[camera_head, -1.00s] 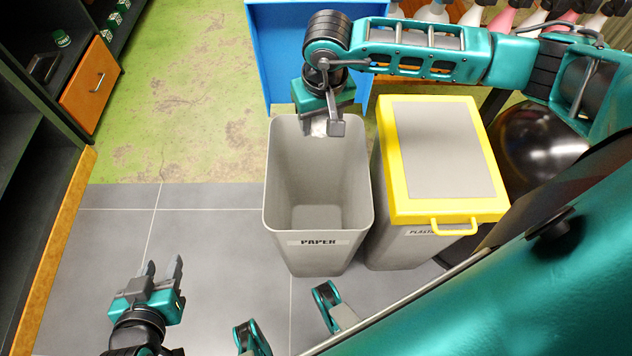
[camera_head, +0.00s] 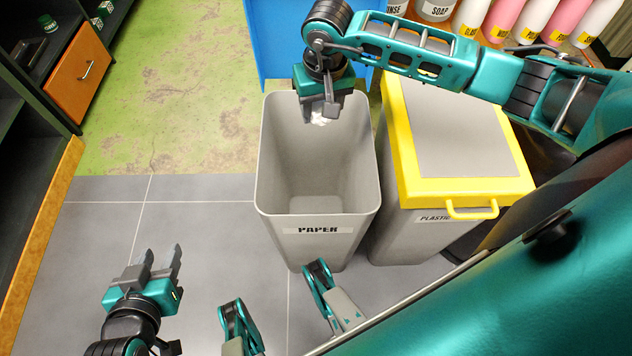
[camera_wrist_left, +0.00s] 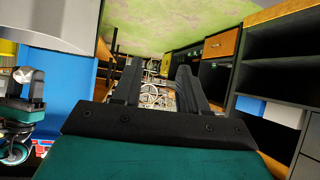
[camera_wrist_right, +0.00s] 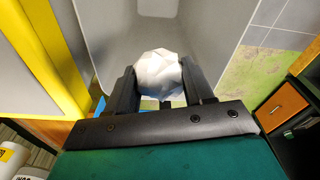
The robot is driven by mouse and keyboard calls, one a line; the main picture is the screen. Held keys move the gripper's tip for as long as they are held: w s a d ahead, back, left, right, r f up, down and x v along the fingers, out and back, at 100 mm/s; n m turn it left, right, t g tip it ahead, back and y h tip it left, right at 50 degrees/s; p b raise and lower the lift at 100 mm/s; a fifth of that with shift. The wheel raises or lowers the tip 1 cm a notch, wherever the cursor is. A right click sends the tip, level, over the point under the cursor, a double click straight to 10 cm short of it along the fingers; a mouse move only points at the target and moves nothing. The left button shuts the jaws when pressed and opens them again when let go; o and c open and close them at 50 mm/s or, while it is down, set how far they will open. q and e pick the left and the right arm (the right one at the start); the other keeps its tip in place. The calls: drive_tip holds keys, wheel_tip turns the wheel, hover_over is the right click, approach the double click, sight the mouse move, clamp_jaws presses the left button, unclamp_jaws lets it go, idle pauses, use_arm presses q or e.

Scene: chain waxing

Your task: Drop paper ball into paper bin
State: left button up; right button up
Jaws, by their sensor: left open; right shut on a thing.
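The white crumpled paper ball (camera_wrist_right: 158,74) is between the fingers of my right gripper in the right wrist view. It also shows small and partly covered by the fingers in the head view (camera_head: 320,119). My right gripper (camera_head: 319,112) is shut on the ball at the far side of the paper bin's mouth. The grey paper bin (camera_head: 318,255), labelled PAPER, is open at the top and looks empty inside. My left gripper (camera_head: 160,262) is open and empty, low at the left of the bin, over the grey floor tiles.
A plastic bin (camera_head: 455,185) with a closed yellow-rimmed lid stands right beside the paper bin. A blue panel (camera_head: 280,40) stands behind. Dark shelving with an orange drawer (camera_head: 82,75) is at the left. Several bottles (camera_head: 505,18) stand at the back right.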

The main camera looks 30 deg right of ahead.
drive_tip(key=shift+f+b, duration=0.3)
drive_tip(key=shift+f, duration=0.95)
use_arm(q)
drive_tip(key=shift+d+f, duration=0.25)
drive_tip(key=shift+d, duration=0.25)
use_arm(e)
drive_tip(key=o, duration=1.1)
use_arm(q)
drive_tip(key=shift+w+a+r, duration=0.1)
